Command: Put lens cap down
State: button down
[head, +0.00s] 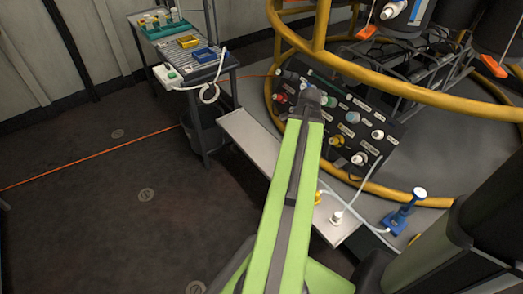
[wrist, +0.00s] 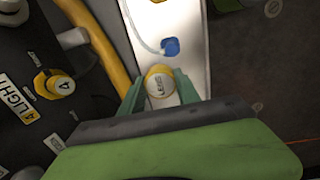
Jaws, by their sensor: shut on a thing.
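The lens cap (wrist: 158,82), a round yellow-rimmed piece with a pale face lettered "LENS", sits between the teal fingers of my gripper (wrist: 160,90) in the wrist view. The fingers are shut on its sides. In that view it is held over a long pale bench (wrist: 186,20); I cannot tell how high above it. In the head view my gripper (head: 312,98) is at the far end of my green arm, in front of the dark connector panel. The cap cannot be made out there.
The dark panel (head: 358,112) carries several coloured connectors. The pale bench (head: 258,150) runs below it, its near end holding a yellow piece (head: 318,198) and white plug (head: 338,216). A yellow ring rail (head: 410,85) surrounds the equipment. A tool table (head: 205,68) stands at upper left.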

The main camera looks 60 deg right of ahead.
jog(key=w+f+b, duration=0.2)
jog(key=w, duration=0.1)
jog(key=w+f+b, duration=0.1)
jog(key=w+f, duration=0.1)
jog(key=w, duration=0.1)
jog(key=w+f+b, duration=0.2)
jog(key=w, duration=0.2)
jog(key=shift+a+f+b, duration=0.25)
jog(key=shift+b, duration=0.1)
jog(key=shift+w, duration=0.45)
notch_tip(320, 180, down, 4)
jog(key=b, duration=0.4)
jog(key=shift+a+f, duration=0.1)
jog(key=shift+f, duration=0.1)
jog(key=shift+r, duration=0.2)
jog(key=shift+f, duration=0.15)
jog(key=c, duration=0.9)
grip_release()
notch_tip(320, 180, up, 12)
jog(key=p, duration=1.2)
jog(key=shift+r, duration=0.2)
